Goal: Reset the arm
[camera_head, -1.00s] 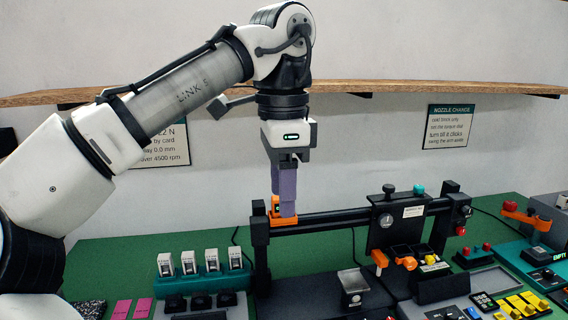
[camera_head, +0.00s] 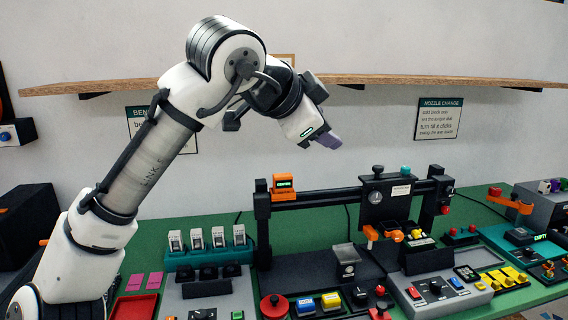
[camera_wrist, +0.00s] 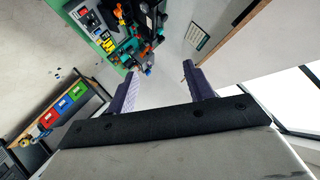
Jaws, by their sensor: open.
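My gripper (camera_head: 328,141) is raised in front of the wall, above and apart from the black gantry (camera_head: 340,192). It tilts down to the right. In the wrist view its two purple fingers (camera_wrist: 158,82) stand apart with nothing between them. My arm bends at a high elbow at the left of the head view. An orange block with a small lit display (camera_head: 284,187) sits on the left end of the gantry's rail, clear of the gripper.
A wooden shelf (camera_head: 430,80) runs along the wall behind the arm. The green bench (camera_head: 215,219) below carries a teal rack (camera_head: 208,258), button panels and a red tray (camera_head: 134,308). The wrist view also shows coloured bins (camera_wrist: 64,103). The air around the gripper is free.

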